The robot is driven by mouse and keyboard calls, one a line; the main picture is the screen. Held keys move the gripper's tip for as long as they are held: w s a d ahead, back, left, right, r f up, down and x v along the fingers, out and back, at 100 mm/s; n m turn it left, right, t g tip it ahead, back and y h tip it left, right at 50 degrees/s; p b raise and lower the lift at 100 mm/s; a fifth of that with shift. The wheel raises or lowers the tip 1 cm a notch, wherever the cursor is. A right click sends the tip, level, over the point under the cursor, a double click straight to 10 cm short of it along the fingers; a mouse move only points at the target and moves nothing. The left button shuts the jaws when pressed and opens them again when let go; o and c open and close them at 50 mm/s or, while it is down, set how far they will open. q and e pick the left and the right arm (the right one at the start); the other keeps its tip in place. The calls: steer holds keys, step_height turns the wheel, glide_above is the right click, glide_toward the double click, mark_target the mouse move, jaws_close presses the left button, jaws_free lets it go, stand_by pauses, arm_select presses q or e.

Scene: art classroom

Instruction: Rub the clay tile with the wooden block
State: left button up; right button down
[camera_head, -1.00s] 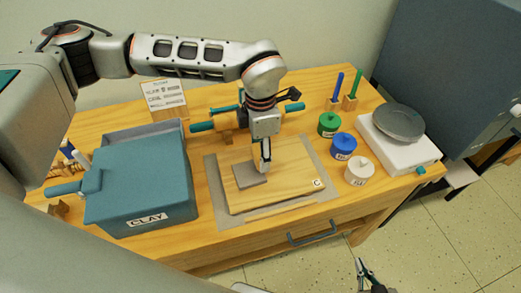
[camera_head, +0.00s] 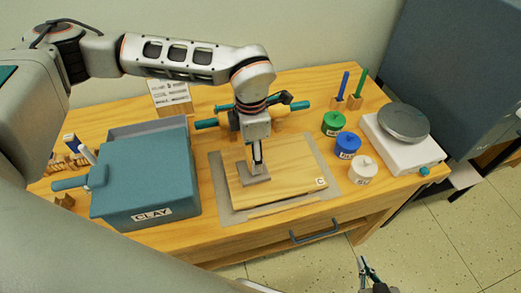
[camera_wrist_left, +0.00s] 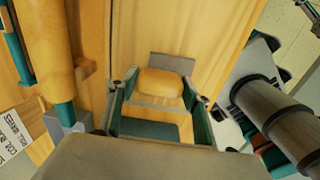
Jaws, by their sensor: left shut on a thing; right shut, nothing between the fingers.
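The grey clay tile (camera_head: 262,180) lies flat on the wooden board (camera_head: 295,165). My left gripper (camera_head: 257,163) points down over the tile, toward the tile's back left part. In the left wrist view, my left gripper (camera_wrist_left: 160,95) is shut on the wooden block (camera_wrist_left: 165,83), with the grey tile (camera_wrist_left: 172,61) showing past it. The block seems to be at the tile's surface, but I cannot tell whether it touches. In the head view the gripper mostly hides the block. My right gripper (camera_head: 369,270) is shut and empty at the bottom, in front of the table.
The teal clay bin (camera_head: 145,180) stands left of the board. A rolling pin (camera_head: 205,124) lies behind the board. Green (camera_head: 333,123), blue (camera_head: 347,146) and white (camera_head: 363,170) jars and a scale (camera_head: 405,145) stand to the right. The board's right part is clear.

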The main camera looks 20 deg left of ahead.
mark_target(264, 162)
arm_select(q)
steer(key=shift+s+a, duration=0.25)
steer(key=shift+a, duration=0.1)
steer(key=shift+f, duration=0.2)
steer(key=shift+w+d+f+b, duration=0.1)
steer(key=shift+w+d+b, duration=0.25)
steer(key=shift+w+d, duration=0.35)
steer(key=shift+w+d+f+b, duration=0.1)
steer(key=shift+w+d+b, duration=0.25)
steer(key=shift+d, duration=0.55)
steer(key=shift+c, duration=0.5)
steer(key=shift+r, duration=0.1)
step_height(264, 162, up, 2)
steer(key=shift+w+r+p, duration=0.1)
steer(key=shift+w+p, duration=0.05)
steer(key=shift+p, duration=0.6)
steer(key=shift+r+p, duration=1.05)
steer(key=shift+r, duration=0.85)
